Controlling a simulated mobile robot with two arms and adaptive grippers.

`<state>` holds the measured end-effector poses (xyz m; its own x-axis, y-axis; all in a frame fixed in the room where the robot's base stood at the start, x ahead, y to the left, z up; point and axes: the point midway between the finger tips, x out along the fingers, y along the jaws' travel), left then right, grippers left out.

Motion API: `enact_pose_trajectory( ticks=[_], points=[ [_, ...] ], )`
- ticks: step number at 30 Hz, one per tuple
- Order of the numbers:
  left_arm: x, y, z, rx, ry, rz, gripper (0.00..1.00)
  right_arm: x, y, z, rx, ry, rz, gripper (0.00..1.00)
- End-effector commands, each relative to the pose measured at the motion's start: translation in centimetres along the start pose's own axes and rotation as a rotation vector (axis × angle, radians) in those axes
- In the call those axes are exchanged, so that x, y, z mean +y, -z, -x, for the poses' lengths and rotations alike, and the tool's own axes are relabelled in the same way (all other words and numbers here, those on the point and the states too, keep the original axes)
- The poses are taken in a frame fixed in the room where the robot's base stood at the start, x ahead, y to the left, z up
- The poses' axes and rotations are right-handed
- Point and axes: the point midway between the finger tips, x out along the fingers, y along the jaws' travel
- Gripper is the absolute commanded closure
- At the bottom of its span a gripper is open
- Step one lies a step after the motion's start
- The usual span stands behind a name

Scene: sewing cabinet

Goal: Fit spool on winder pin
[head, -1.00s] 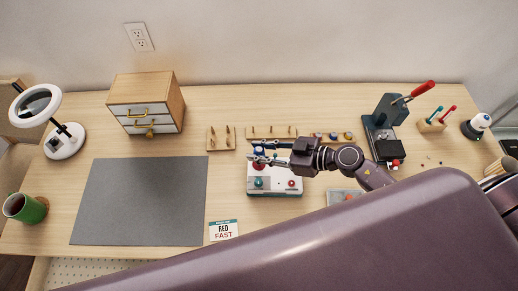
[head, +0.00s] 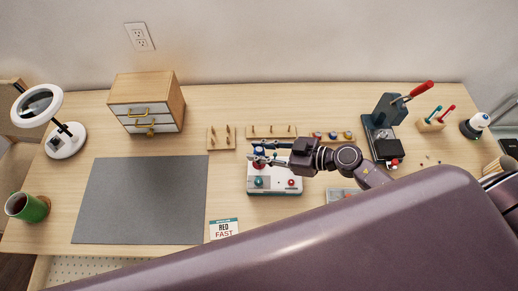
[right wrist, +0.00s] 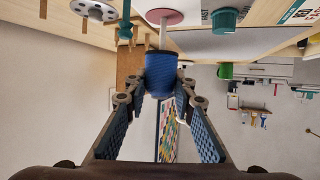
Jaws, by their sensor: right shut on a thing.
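The blue spool (right wrist: 161,78) is between the fingertips of my right gripper (right wrist: 160,88) in the right wrist view. In the head view the spool (head: 258,151) shows over the winder's red disc, with my right gripper (head: 268,158) shut on it from the right. The winder (head: 285,186) is a white box with a teal knob and a red knob. Its pale pin (right wrist: 163,36) stands out from the red disc (right wrist: 165,17) and meets the spool's near rim. I cannot tell whether the pin is inside the bore. My left gripper is not in view.
Wooden peg racks (head: 221,139) stand behind the winder; the right one (head: 332,137) holds spools. A red-fast card (head: 224,229) and grey mat (head: 140,200) lie left. A press (head: 385,130) stands right. My own large arm link covers the front right.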

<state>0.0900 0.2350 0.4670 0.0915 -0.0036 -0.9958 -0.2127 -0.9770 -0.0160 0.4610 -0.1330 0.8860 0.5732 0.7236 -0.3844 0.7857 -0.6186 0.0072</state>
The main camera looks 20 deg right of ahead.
Motion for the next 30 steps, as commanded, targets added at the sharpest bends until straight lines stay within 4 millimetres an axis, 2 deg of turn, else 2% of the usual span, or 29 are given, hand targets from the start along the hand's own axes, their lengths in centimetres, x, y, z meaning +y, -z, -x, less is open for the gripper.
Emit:
enact_pose_trajectory(
  ticks=[30],
  points=[
    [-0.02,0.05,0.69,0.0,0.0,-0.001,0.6,-0.05,-0.34,-0.18,0.001,0.001,0.0,0.9]
  ],
)
